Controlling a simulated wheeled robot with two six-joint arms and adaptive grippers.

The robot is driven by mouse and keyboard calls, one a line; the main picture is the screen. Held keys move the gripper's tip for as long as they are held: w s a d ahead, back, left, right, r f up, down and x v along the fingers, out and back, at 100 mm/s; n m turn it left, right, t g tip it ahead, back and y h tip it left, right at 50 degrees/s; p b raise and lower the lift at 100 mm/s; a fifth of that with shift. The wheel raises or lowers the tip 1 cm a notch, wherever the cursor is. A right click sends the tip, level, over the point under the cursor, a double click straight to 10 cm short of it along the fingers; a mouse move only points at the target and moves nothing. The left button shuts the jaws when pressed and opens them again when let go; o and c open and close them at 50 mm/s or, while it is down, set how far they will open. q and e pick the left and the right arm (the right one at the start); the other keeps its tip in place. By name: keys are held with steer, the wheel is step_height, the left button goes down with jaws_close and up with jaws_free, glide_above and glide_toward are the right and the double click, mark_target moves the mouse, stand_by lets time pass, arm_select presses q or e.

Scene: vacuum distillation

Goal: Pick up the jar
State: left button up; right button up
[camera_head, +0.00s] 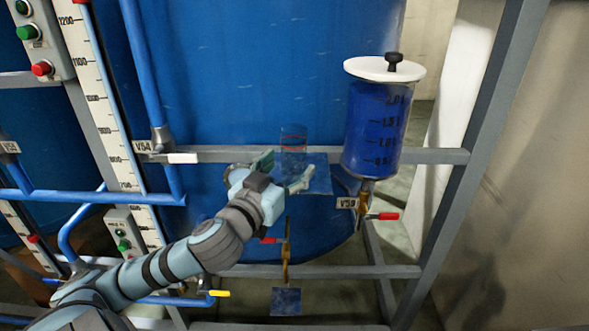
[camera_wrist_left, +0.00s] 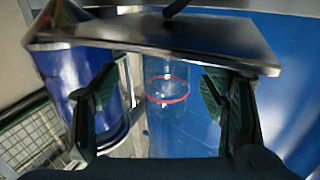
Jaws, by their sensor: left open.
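The jar (camera_head: 293,141) is a clear glass cylinder with a red ring around it. It stands upright on a small flat plate (camera_head: 320,178) in front of the big blue tank. My left gripper (camera_head: 284,173) is open, low beside the jar at the plate. In the left wrist view, which appears upside down, the jar (camera_wrist_left: 167,105) shows between the two spread fingers of the gripper (camera_wrist_left: 160,87), with gaps on both sides. I cannot tell how far ahead of the fingertips it is. My right gripper is not in view.
A blue-filled graduated vessel (camera_head: 373,130) with a white lid stands close to the right of the jar. A red-handled valve (camera_head: 380,216) sits below it. A grey frame rail (camera_head: 225,154) runs behind the jar. The space above the jar is clear.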

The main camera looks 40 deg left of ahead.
mark_target(288, 158)
arm_select(q)
steer(key=w, duration=0.1)
steer(key=w+a, duration=0.1)
steer(key=w+r, duration=0.1)
steer(key=w, duration=0.1)
steer(key=shift+a, duration=0.4)
steer(key=shift+w+f, duration=0.1)
steer(key=shift+w, duration=0.3)
steer(key=shift+s, duration=0.2)
steer(key=c, duration=1.3)
steer(key=shift+c, duration=0.2)
